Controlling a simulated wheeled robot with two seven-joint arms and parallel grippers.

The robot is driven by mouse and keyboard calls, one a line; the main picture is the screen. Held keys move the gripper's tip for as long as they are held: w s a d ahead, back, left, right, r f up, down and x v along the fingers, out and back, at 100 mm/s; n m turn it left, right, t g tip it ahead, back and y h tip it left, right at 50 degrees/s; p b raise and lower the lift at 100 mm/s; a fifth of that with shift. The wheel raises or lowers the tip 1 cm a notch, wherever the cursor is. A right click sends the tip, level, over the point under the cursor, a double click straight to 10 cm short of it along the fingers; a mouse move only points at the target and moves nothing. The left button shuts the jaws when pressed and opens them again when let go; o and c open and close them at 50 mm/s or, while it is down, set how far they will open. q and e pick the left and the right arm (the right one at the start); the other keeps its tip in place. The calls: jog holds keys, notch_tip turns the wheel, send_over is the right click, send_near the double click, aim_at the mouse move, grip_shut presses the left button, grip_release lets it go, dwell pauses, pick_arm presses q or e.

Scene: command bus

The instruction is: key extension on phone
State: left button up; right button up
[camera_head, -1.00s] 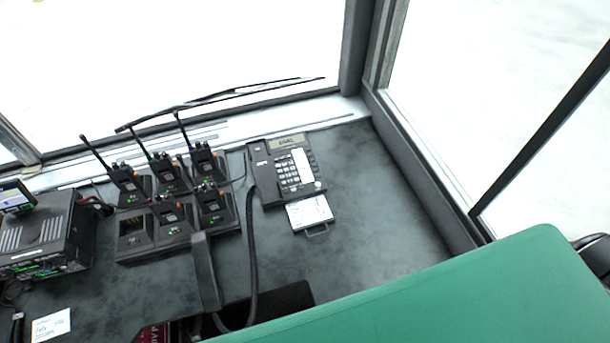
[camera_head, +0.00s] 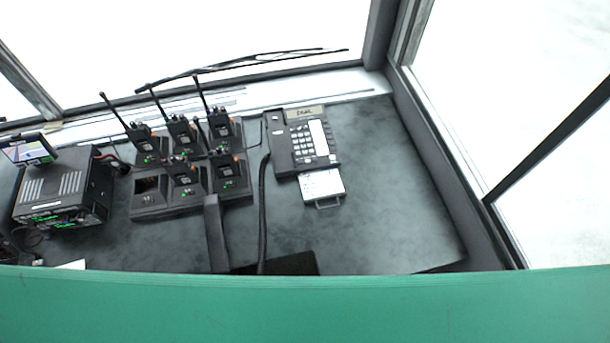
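The desk phone (camera_head: 290,158) sits on the dark grey counter near the window, right of the radios. Its small display (camera_head: 306,113) is at the top and shows text that looks like "DIAL". Its keypad (camera_head: 301,143) is in the middle, with a white label strip to its right. A white card (camera_head: 322,186) sticks out below its front edge. The handset (camera_head: 216,234) is off the phone, lying to the lower left, with its dark cord (camera_head: 263,205) beside it. Neither of my grippers is in view.
A charger rack (camera_head: 150,211) with several handheld radios stands left of the phone. A black radio unit (camera_head: 62,193) with a small screen (camera_head: 28,150) is at far left. A large green surface (camera_head: 310,305) spans the bottom foreground. The counter right of the phone (camera_head: 400,180) is clear.

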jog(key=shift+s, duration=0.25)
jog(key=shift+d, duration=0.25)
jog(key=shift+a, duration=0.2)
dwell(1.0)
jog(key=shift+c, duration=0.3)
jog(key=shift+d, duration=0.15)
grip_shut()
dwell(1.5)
